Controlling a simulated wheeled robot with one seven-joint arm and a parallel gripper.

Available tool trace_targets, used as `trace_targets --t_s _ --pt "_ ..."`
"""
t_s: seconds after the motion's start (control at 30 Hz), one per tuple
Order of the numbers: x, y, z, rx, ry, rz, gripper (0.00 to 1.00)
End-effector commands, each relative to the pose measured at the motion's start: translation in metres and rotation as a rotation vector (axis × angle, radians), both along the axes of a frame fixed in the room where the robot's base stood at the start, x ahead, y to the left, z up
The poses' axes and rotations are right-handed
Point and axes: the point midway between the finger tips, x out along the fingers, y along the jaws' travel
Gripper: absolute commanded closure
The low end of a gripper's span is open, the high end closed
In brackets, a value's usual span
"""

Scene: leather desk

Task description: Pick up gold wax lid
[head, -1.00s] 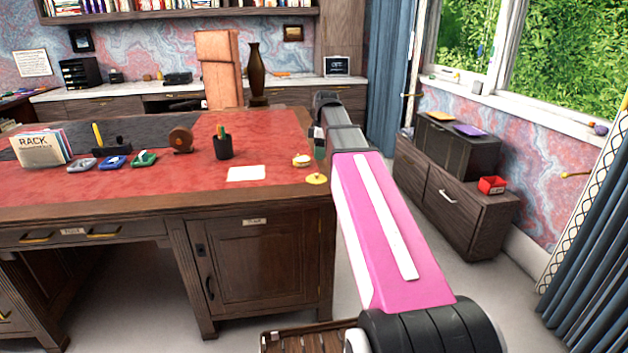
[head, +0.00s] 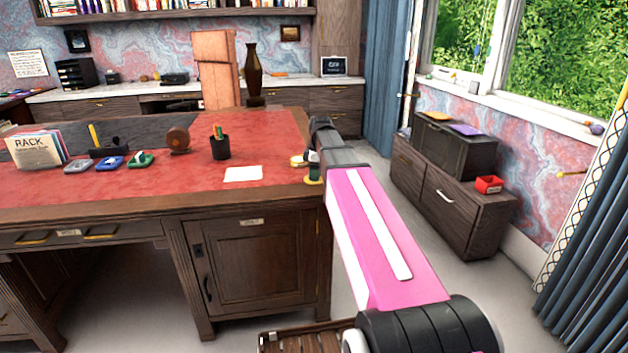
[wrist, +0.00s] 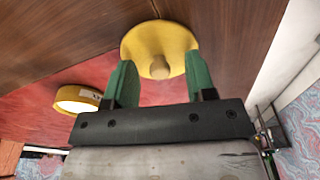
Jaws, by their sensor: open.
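The gold wax lid (wrist: 160,40) is a flat yellow disc with a round knob. It lies near the right front corner of the red-topped desk, and in the head view (head: 314,181) my gripper partly hides it. In the wrist view my gripper (wrist: 159,80) is open, with its green fingertips on either side of the lid's knob and close to the disc. I cannot tell whether they touch it. In the head view my gripper (head: 313,168) is over the desk's right edge.
A round yellow tin (wrist: 78,99) sits just left of my gripper in the wrist view. The floor right of the desk is clear.

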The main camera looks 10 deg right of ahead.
Motion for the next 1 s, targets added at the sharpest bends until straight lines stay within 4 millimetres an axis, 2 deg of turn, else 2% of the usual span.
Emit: trace_targets --t_s 0.07,0.2,0.23,0.67,0.87,1.0 --pt "0.0 0.0 0.0 0.0 0.0 0.0 0.49" --pt "0.0 0.0 0.0 0.0 0.0 0.0 0.95" --pt "0.0 0.0 0.0 0.0 0.0 0.0 1.0" --pt "0.0 0.0 0.005 0.0 -0.001 0.0 1.0" --pt "0.001 0.0 0.021 0.0 -0.002 0.0 1.0" --pt "0.001 0.0 0.044 0.0 -0.003 0.0 1.0"
